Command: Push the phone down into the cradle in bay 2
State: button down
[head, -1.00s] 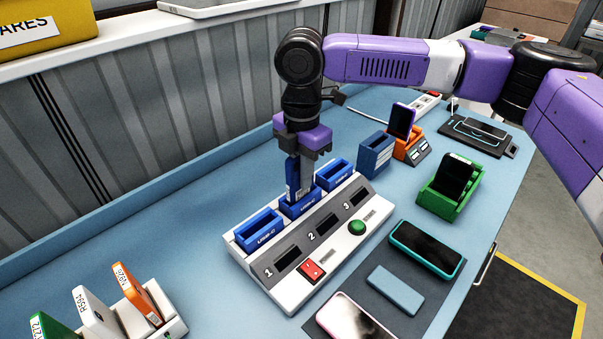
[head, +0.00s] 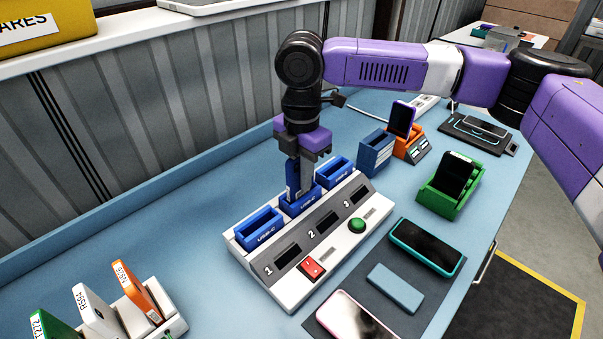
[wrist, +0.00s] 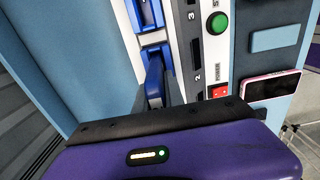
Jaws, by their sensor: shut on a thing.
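A white charging station (head: 300,283) has three blue cradles in bays marked 1, 2 and 3. A blue phone (head: 291,180) stands upright at the cradle in bay 2 (head: 301,204). Its lower end is inside the cradle, but how deep it sits is hidden. My gripper (head: 305,182) is above bay 2, fingers pointing down, shut on the phone. In the wrist view the blue phone (wrist: 155,82) extends from my gripper to the bay 2 cradle, partly hidden by my gripper body.
Cradles 1 (head: 259,230) and 3 (head: 335,173) beside it look empty. The station has a red power switch (head: 311,268) and a green button (head: 357,227). A blue box (head: 376,155), an orange stand (head: 413,147) and a green stand (head: 440,200) are to the right. Phones lie in front.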

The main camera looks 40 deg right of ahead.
jog(key=c, duration=0.9)
grip_release()
jog(key=shift+c, duration=0.2)
jog(key=shift+r+p, duration=3.4)
jog(key=shift+r, duration=0.1)
